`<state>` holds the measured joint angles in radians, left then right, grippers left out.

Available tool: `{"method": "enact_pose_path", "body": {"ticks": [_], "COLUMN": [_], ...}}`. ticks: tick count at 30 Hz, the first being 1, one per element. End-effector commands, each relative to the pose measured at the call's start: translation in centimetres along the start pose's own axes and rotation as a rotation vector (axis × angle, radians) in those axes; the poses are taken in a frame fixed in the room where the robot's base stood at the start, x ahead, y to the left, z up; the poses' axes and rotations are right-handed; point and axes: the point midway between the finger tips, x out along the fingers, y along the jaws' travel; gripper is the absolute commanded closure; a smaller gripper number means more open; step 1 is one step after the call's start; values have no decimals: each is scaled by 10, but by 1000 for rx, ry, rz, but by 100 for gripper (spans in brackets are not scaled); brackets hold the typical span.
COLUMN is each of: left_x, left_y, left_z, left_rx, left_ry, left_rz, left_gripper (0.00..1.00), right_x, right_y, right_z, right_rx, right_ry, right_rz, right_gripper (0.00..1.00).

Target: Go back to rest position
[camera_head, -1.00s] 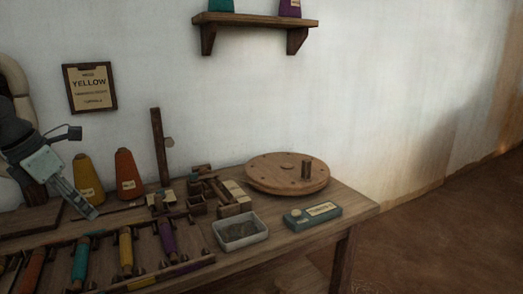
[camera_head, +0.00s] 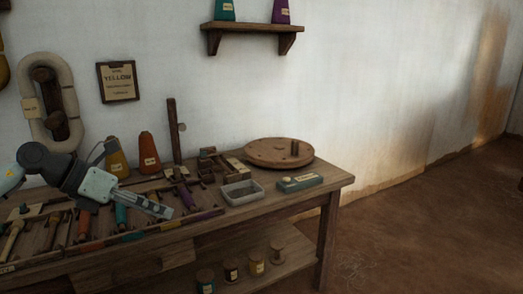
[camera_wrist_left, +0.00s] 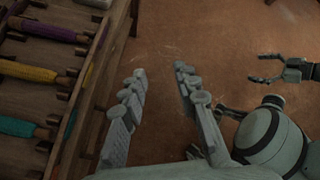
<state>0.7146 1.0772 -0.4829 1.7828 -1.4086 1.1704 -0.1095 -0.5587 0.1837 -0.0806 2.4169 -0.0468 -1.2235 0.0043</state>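My left gripper (camera_head: 170,211) is in front of the workbench (camera_head: 262,211) in the head view, its fingers pointing right and slightly down. In the left wrist view its two fingers (camera_wrist_left: 160,72) are spread apart with nothing between them; bare floor shows beyond. My right gripper (camera_wrist_left: 256,68) shows at the right of the left wrist view, over the floor, with its fingers apart and empty. It is not in the head view.
The bench holds a bobbin rack (camera_head: 180,222), a grey tray (camera_head: 241,193), a teal box (camera_head: 300,183) and a round wooden disc (camera_head: 278,152). Yellow (camera_head: 117,160) and orange (camera_head: 149,157) cones stand behind. Small jars (camera_head: 256,263) sit on the lower shelf. Floor at right (camera_head: 410,235) is clear.

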Motion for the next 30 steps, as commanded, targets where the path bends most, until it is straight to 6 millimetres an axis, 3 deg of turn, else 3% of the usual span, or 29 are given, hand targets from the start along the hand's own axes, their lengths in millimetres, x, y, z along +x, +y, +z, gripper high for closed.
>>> {"method": "enact_pose_path", "body": {"ticks": [1,3,5,8,11,15,19,23,27,29,30], "left_x": [22,42,47,43,39,50,68,85,99,103,104], "left_y": [-27,-61,-76,-67,-22,50,83,88,65,49,39], "left_z": [12,39,60,80,66,-12,-105,-204,-306,-343,-365], "left_rx": [-61,-206,-370,-710,-1115,-1658,-2044,-2372,-2675,-2781,2802], "left_ry": [-98,-288,-453,-720,-959,-1195,-1304,-1353,-1350,-1332,1300], "left_rz": [-110,-270,-383,-512,-545,-437,-261,-37,250,373,-442], "left_gripper": [70,70,70,70,70,70,70,70,70,70,70], "right_x": [2,8,13,22,29,38,43,47,51,52,52], "right_y": [1,3,5,8,10,14,16,18,20,20,21], "right_z": [4,12,19,32,45,62,74,84,94,98,100], "right_rx": [2,3,5,8,11,15,19,22,25,26,27], "right_ry": [-20,-52,-80,-126,-170,-223,-261,-293,-324,-335,-342], "right_rz": [1,3,5,8,11,14,16,17,19,20,20], "right_gripper": [6,6,6,6,6,6,6,6,6,6,6]}}
